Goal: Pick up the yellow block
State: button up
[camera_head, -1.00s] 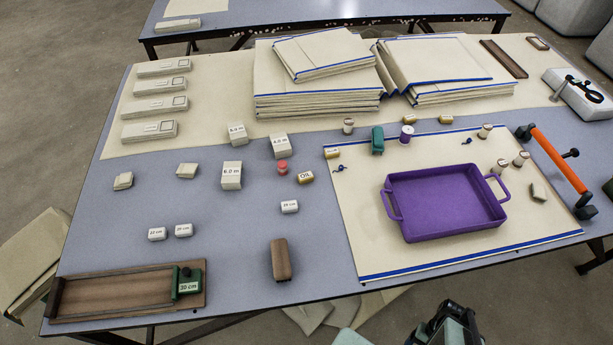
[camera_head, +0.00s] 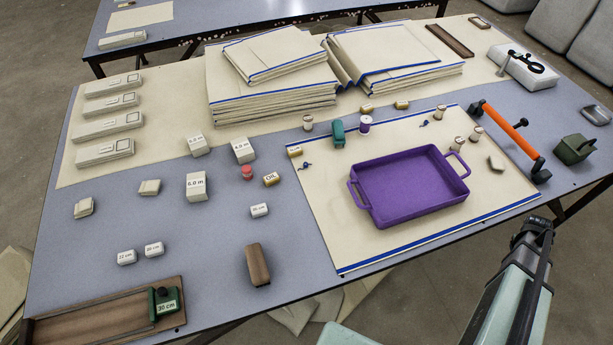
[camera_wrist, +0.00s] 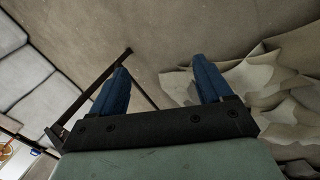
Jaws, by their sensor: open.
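I cannot tell which one the task means. My gripper (camera_wrist: 158,78) is open and empty in the wrist view, its blue fingers apart over the floor. No block is near the fingers.
A purple tray (camera_head: 411,183) stands on the cream mat (camera_head: 345,245). An orange-handled bar (camera_head: 507,122) is to its right. White blocks, a brown block (camera_head: 257,264) and a wooden tray (camera_head: 90,320) occupy the left and front. Folded cloth stacks (camera_head: 270,100) fill the back.

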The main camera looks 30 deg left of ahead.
jog(key=w+d+r+n+t+h, duration=0.15)
jog(key=w+d+r, duration=0.25)
jog(key=w+r, duration=0.5)
jog(key=w+d+r+n+t+h, duration=0.1)
jog(key=w+d+r+t, duration=0.4)
jog(key=r, duration=0.7)
jog(key=w+a+r+n+y, duration=0.1)
jog(key=w+a+r, duration=0.35)
jog(key=a, duration=0.45)
jog(key=w+a+r, duration=0.3)
jog(key=a+r, duration=0.2)
jog(key=a, duration=0.4)
jog(key=w+a+r+n+y, duration=0.1)
jog(key=w+a+r, duration=0.3)
jog(key=a, duration=0.5)
jog(key=s+a+r+t+y, duration=0.1)
jog(key=a+r, duration=0.4)
jog(key=a, duration=0.7)
jog(key=a+r+y, duration=0.1)
jog(key=a+r, duration=0.4)
jog(key=a, duration=0.7)
jog(key=s+a, duration=0.5)
jog(key=a, duration=0.7)
jog(key=n+g+y, duration=0.2)
jog(key=g+y, duration=0.1)
jog(key=g, duration=0.8)
send_over(271, 177)
notch_tip(271, 177, down, 15)
jog(key=shift+f, duration=6.35)
